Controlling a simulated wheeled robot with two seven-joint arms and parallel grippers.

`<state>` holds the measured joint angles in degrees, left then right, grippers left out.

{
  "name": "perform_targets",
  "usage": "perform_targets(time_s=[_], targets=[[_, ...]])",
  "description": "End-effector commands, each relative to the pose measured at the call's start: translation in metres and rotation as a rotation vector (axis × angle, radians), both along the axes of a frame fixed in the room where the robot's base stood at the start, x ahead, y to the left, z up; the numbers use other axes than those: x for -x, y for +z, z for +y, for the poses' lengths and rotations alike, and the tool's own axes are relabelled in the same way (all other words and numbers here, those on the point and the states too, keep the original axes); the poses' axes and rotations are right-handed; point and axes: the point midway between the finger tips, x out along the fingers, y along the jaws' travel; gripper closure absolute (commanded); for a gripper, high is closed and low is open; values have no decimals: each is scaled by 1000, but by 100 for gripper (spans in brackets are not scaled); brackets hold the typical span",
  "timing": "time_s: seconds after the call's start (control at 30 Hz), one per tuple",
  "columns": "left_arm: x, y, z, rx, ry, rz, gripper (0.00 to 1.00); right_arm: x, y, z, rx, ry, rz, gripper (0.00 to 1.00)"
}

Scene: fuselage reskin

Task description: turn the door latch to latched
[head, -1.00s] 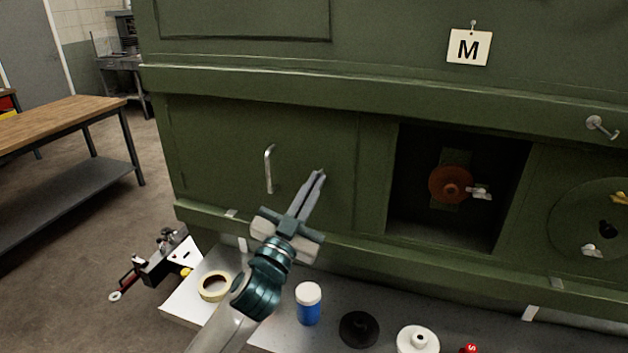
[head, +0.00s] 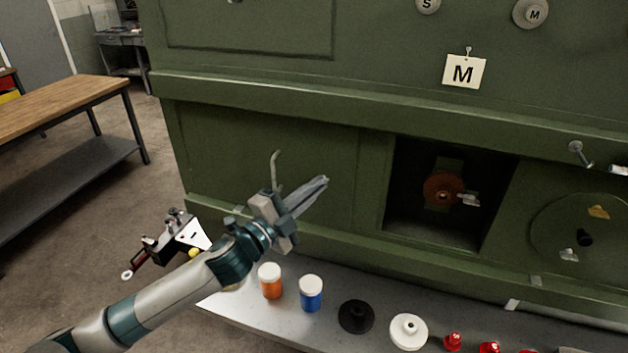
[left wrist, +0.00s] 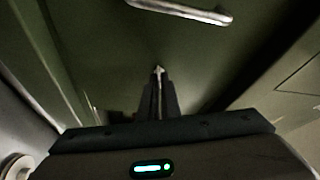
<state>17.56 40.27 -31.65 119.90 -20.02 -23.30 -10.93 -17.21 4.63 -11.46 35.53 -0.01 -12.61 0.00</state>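The closed green door (head: 325,155) is in the lower wall of the green fuselage side. Its bent metal handle (head: 275,165) shows behind my left gripper and crosses the top of the left wrist view (left wrist: 185,10). My left gripper (head: 324,181) is in front of the door, right of the handle. Its long grey fingers lie close together and point at the door; they also show in the left wrist view (left wrist: 158,80). I cannot make out a separate latch; the fingers may hide it. Whether the fingertips touch the door is unclear. My right gripper is out of view.
Below the door, a grey shelf (head: 330,338) holds an orange jar (head: 271,282), a blue jar (head: 311,294), a black disc (head: 356,316) and a white flanged part (head: 408,331). An open bay with a red-brown wheel (head: 442,189) lies to the right. A wooden bench (head: 55,105) stands at left.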

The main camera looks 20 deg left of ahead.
Motion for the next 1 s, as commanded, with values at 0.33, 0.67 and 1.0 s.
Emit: perform_targets(time_s=[0.33,0.67,1.0], targets=[[0,3,1,-259,0,-11,100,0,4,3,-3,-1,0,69],[0,2,0,-349,0,-12,100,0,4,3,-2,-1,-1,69],[0,2,0,-354,0,-12,100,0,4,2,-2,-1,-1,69]])
